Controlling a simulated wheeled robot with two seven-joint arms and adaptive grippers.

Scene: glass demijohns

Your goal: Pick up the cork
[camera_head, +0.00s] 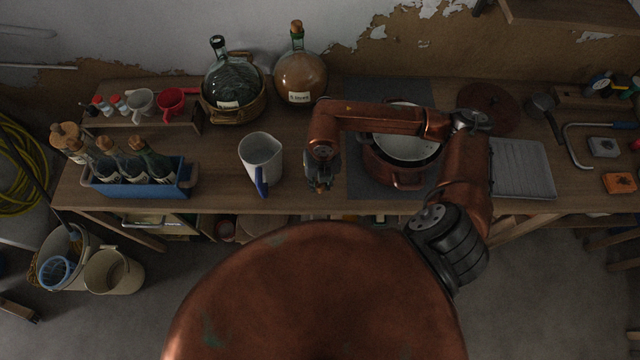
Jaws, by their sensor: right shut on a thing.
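My right gripper (320,187) points down over the front part of the workbench, to the right of the white jug. It is shut on a small brownish thing, apparently the cork, which the fingers mostly hide. Whether it touches the bench I cannot tell. A glass demijohn (222,85) with dark contents sits in a basket at the back; its neck shows a dark top with no cork visible. A second demijohn (301,78) with brown contents and a label stands to its right, with a cork (297,26) in its neck. My left gripper is not in view.
A white jug (261,160) with a blue handle stands left of the gripper. A large pot (400,165) on a dark mat sits under my right arm. A blue crate (140,184) of bottles stands at the left. Buckets (113,271) stand on the floor.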

